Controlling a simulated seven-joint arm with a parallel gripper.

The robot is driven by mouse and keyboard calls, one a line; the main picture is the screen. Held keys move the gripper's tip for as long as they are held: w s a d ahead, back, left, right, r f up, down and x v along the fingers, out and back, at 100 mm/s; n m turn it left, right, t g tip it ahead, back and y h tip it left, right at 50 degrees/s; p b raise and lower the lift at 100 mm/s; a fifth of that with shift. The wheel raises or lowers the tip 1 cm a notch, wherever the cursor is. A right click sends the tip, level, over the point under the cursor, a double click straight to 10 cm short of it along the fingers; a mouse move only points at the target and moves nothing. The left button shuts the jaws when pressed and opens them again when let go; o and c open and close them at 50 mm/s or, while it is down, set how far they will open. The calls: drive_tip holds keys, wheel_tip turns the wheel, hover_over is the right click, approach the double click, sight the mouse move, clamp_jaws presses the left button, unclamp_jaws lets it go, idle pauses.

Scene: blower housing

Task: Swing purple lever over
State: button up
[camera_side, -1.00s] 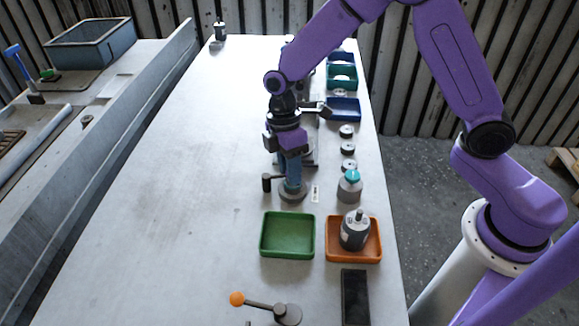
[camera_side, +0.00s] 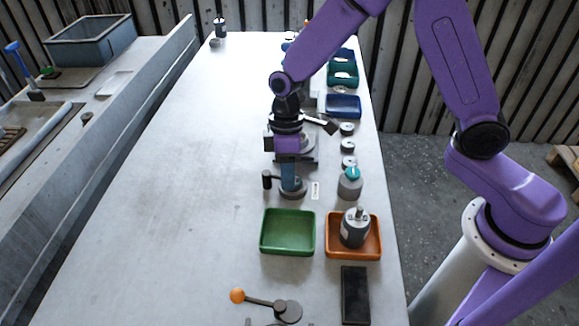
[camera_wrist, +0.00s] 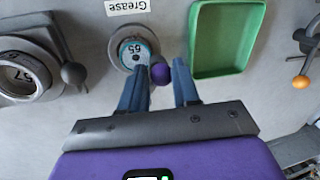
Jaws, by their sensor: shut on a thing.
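The purple lever shows in the wrist view as a purple knob (camera_wrist: 162,73) between my two blue fingers. Its round grey base (camera_wrist: 133,47) with a disc marked 55 lies just beyond the left finger. My gripper (camera_wrist: 166,72) is shut on the knob. In the side view my gripper (camera_side: 290,180) is low over the lever's base (camera_side: 293,193). The fingers hide the knob and most of the lever's arm there.
A green tray (camera_side: 287,252) lies in front, beside an orange tray (camera_side: 368,252) holding a grey part. An orange-knobbed lever (camera_side: 237,296) is nearer the front. A black-knobbed device marked 57 (camera_wrist: 22,82) is close by. The table's left side is clear.

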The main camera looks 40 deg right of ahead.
sight(265, 182)
drive_tip(key=a+m, duration=0.1)
drive_tip(key=m, duration=0.1)
drive_tip(key=a+m, duration=0.1)
drive_tip(key=shift+s+a+m+t, duration=0.1)
drive_tip(key=shift+s+m+t, duration=0.1)
drive_tip(key=shift+m+t, duration=0.15)
drive_tip(key=m, duration=0.2)
drive_tip(key=a+m, duration=0.1)
drive_tip(key=shift+w+a+m+t+y, duration=0.1)
drive_tip(key=shift+a+m+t+y, duration=0.2)
drive_tip(key=shift+m+y, duration=0.1)
drive_tip(key=m, duration=0.2)
drive_tip(key=w+a+m, duration=0.1)
drive_tip(key=shift+a+m+t, duration=0.3)
drive_tip(key=shift+m+t, duration=0.05)
drive_tip(key=shift+w+a+m, duration=0.2)
drive_tip(key=shift+w+m, duration=0.05)
drive_tip(key=shift+m, duration=0.55)
clamp_jaws()
drive_tip(key=shift+r, duration=0.1)
drive_tip(key=o, duration=1)
unclamp_jaws()
